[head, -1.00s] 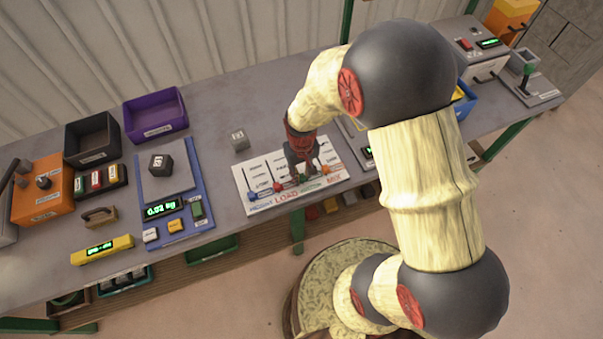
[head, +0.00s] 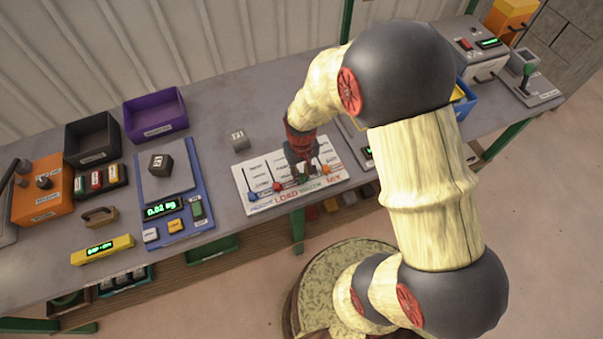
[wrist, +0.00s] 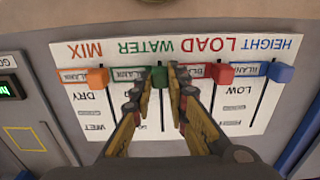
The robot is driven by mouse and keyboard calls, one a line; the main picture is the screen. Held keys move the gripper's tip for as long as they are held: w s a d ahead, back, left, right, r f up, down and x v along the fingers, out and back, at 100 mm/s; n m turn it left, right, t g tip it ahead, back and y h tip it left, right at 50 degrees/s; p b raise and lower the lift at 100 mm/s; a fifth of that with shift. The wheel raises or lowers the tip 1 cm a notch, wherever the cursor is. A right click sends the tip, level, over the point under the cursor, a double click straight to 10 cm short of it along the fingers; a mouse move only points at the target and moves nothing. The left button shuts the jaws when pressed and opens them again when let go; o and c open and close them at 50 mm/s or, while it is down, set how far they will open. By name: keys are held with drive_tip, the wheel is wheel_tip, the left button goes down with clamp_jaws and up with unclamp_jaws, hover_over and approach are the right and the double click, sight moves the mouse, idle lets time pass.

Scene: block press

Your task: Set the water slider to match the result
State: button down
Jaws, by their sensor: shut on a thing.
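The slider board (head: 262,170) is a white panel on the bench with slots labelled height, load, water and mix. In the wrist view its lettering is upside down. My gripper (wrist: 158,82) is shut on the green water slider knob (wrist: 160,75), one finger on each side. The green knob is at the top end of its slot, beside the coloured lettering. The orange mix knob (wrist: 97,77), red load knob (wrist: 218,76) and blue height knob (wrist: 281,73) sit at the same end. My fingers hide part of the water and load scales.
A dark block (head: 161,164) rests on the blue scale (head: 186,215), whose green readout is lit but too small to read surely. Black (head: 92,138) and purple (head: 157,115) bins stand left.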

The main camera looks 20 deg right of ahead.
drive_tip(key=w, duration=0.3)
drive_tip(key=shift+w, duration=0.25)
drive_tip(key=c, duration=1.7)
unclamp_jaws()
wheel_tip(320, 180, up, 12)
drive_tip(key=shift+s, duration=0.15)
drive_tip(key=shift+s+r+t+b, duration=0.8)
drive_tip(key=shift+s+r+t, duration=0.15)
drive_tip(key=shift+s+r, duration=1.9)
drive_tip(key=shift+s+r+t+b, duration=0.85)
drive_tip(key=shift+s+r+t, duration=0.05)
drive_tip(key=shift+s+r, duration=2)
drive_tip(key=shift+s+r+t+b, duration=0.8)
drive_tip(key=shift+s+r+t, duration=0.15)
drive_tip(key=shift+s+r, duration=1.9)
